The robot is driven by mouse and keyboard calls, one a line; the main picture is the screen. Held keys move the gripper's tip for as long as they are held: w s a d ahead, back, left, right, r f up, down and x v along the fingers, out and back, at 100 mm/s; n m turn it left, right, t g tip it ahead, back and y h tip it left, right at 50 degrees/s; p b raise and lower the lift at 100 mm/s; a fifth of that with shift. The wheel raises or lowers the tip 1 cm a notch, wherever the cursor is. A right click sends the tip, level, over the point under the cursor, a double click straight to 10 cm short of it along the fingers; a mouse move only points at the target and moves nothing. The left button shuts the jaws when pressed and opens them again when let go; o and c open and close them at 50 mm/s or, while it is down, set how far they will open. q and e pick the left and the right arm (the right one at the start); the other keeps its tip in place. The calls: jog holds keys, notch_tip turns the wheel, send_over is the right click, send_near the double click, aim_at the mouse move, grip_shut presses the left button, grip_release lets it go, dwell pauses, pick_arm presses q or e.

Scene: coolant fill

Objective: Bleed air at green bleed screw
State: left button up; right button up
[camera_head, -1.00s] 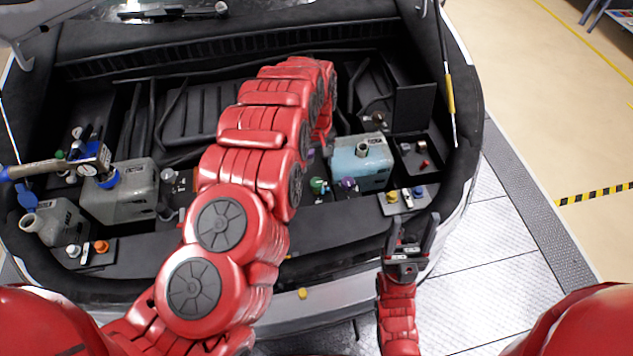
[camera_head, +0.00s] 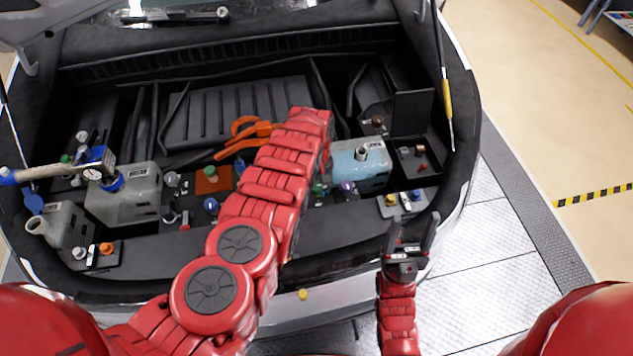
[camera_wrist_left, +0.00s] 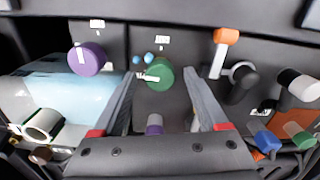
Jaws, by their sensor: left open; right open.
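The green bleed screw (camera_wrist_left: 158,76) is a round green knob with a pale fitting at its side. It lies between and beyond the two fingertips of my left gripper (camera_wrist_left: 162,84), which is open and empty. I cannot tell how far the tips are from it. In the head view the green screw (camera_head: 319,188) shows just right of my left arm, which hides the left gripper there. My right gripper (camera_head: 412,220) is open and empty, upright in front of the car's front edge.
A purple knob (camera_wrist_left: 87,58) sits close to the green screw, next to the pale blue coolant tank (camera_head: 358,168). A smaller purple cap (camera_wrist_left: 154,124) lies between the fingers. An orange-handled tool (camera_head: 243,136) lies behind my left arm. A grey tank (camera_head: 125,202) stands at left.

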pick_arm(q)
grip_shut()
dwell(0.3)
